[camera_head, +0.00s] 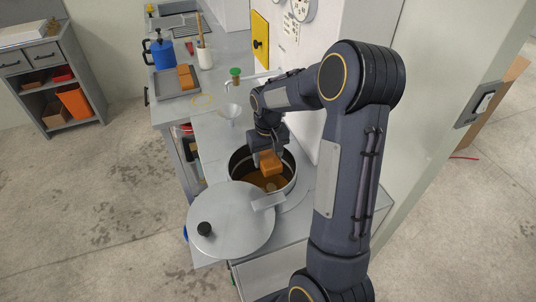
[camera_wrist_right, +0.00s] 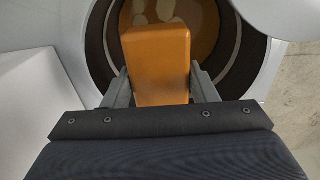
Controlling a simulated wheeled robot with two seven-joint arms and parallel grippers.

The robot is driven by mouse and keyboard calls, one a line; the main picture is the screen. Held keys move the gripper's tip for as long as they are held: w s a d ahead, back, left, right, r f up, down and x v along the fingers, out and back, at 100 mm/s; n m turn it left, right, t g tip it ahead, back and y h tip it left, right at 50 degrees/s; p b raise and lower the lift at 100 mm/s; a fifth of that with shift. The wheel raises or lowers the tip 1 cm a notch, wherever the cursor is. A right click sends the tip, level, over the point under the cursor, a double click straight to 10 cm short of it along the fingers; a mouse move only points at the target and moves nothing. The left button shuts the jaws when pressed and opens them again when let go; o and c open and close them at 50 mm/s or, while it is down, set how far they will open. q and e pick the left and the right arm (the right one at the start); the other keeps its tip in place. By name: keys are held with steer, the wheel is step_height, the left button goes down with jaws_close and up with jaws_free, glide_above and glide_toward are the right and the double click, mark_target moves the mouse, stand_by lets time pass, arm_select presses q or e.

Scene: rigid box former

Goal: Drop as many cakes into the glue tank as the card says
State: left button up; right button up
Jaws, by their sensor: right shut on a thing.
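My right gripper (camera_head: 266,153) is shut on an orange-brown cake (camera_head: 270,163) and holds it over the open mouth of the glue tank (camera_head: 290,184). In the right wrist view the cake (camera_wrist_right: 158,62) sits between the two fingers (camera_wrist_right: 158,88), above amber glue (camera_wrist_right: 205,22). Pale lumps (camera_wrist_right: 150,12) show in the glue; how many is unclear. The round grey lid (camera_head: 232,228) lies in front of the tank, partly over its near edge. More orange cakes (camera_head: 185,76) lie on a grey tray (camera_head: 178,92). The card (camera_head: 291,27) on the wall is too small to read. My left gripper is not in view.
A white funnel (camera_head: 231,112), a blue can (camera_head: 162,52) and a white pot with sticks (camera_head: 205,58) stand on the bench. A yellow panel (camera_head: 260,40) is on the wall. The wall stands close to the right of the tank.

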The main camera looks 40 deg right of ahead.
steer(key=shift+d+f, duration=0.1)
steer(key=shift+f, duration=0.2)
steer(key=o, duration=1.2)
steer(key=s+a+r+b, duration=0.1)
steer(key=s+a+r, duration=0.2)
steer(key=r, duration=0.1)
steer(key=s+a+r+b, duration=0.1)
steer(key=s+a+r, duration=0.2)
steer(key=s+r, duration=0.1)
steer(key=s+a+r, duration=0.3)
steer(key=r, duration=0.2)
steer(key=shift+s+a+b, duration=0.15)
steer(key=shift+s+b, duration=0.25)
